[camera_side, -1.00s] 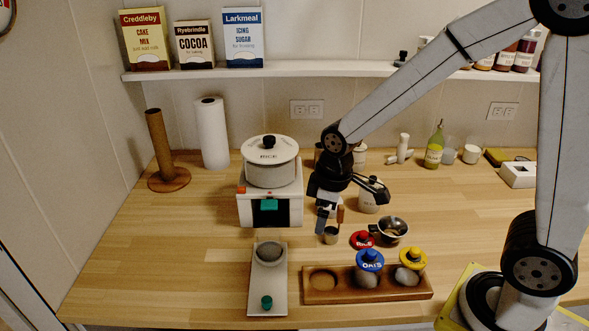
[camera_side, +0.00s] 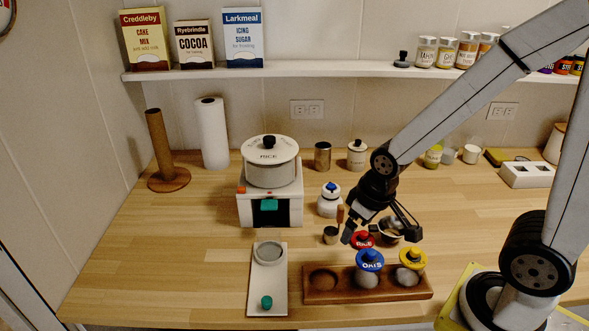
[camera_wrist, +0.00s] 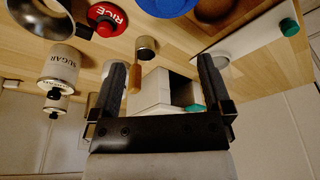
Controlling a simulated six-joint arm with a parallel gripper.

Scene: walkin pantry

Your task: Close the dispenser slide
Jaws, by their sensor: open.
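The white dispenser (camera_side: 253,212) stands left of centre with a pot lettered RICE (camera_side: 270,174) on top. Its front has a dark opening with a teal tab (camera_side: 268,205) over it. A pale slab (camera_side: 267,283) with a ring-shaped cup (camera_side: 268,253) and a green knob (camera_side: 266,302) lies in front; I cannot tell whether it joins the dispenser. My gripper (camera_side: 380,237) is open and empty, right of the dispenser and apart from it. In the wrist view the dispenser (camera_wrist: 155,97) and its teal tab (camera_wrist: 195,107) show beyond my open fingers.
A small metal cup with a wooden handle (camera_side: 330,235), a red RICE lid (camera_side: 363,239) and a metal bowl (camera_side: 392,230) lie near my gripper. A wooden tray (camera_side: 340,293) with blue and yellow lids is in front.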

